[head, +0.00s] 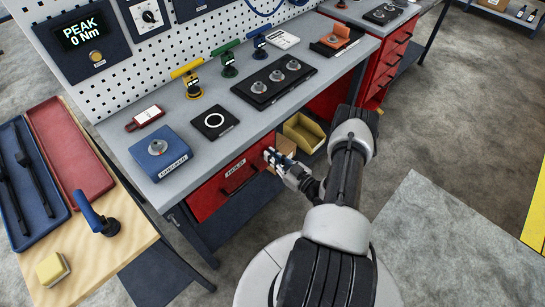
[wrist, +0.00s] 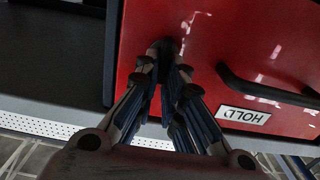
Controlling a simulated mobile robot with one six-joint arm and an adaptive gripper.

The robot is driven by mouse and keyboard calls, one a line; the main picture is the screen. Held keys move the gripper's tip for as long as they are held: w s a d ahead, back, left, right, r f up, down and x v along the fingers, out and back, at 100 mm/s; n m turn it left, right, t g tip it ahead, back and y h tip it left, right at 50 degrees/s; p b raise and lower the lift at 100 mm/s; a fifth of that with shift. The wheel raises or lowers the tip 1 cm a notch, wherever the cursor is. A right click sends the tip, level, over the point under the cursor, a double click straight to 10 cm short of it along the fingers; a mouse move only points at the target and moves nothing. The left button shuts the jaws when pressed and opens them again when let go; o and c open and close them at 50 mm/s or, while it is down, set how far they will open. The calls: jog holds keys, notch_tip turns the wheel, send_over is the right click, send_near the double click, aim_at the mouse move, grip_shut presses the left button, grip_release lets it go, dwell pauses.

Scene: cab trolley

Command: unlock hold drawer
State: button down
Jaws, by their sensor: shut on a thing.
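The hold drawer (head: 208,197) is a red drawer under the near end of the bench, with a dark bar handle (head: 240,177) and a white HOLD label. It is closed. In the wrist view its red front (wrist: 215,45) fills the upper right, with the label (wrist: 243,115) upside down. My gripper (head: 271,157) is at the drawer's right end. In the wrist view my fingertips (wrist: 167,62) are close together on a small dark piece (wrist: 162,46) at the drawer face, left of the handle. The fingers hide most of it, so its shape and any lock are unclear.
The grey bench top (head: 190,110) carries a blue box (head: 160,152), a black panel with several knobs (head: 273,83), and yellow, green and blue handled tools. A yellow bin (head: 304,132) is right of my gripper. A wooden table (head: 110,260) stands left. Floor at right is clear.

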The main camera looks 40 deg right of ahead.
jog(key=shift+n, duration=0.3)
jog(key=n, duration=0.4)
jog(key=a+n, duration=0.1)
jog(key=n, duration=0.4)
jog(key=f+n, duration=0.1)
jog(key=n, duration=0.3)
jog(key=shift+a+f, duration=0.1)
jog(key=shift+a, duration=0.25)
jog(key=shift+f+n, duration=0.15)
jog(key=shift+n, duration=0.95)
jog(key=shift+f+n, duration=0.15)
jog(key=shift+n, duration=0.95)
jog(key=c, duration=1.7)
grip_release()
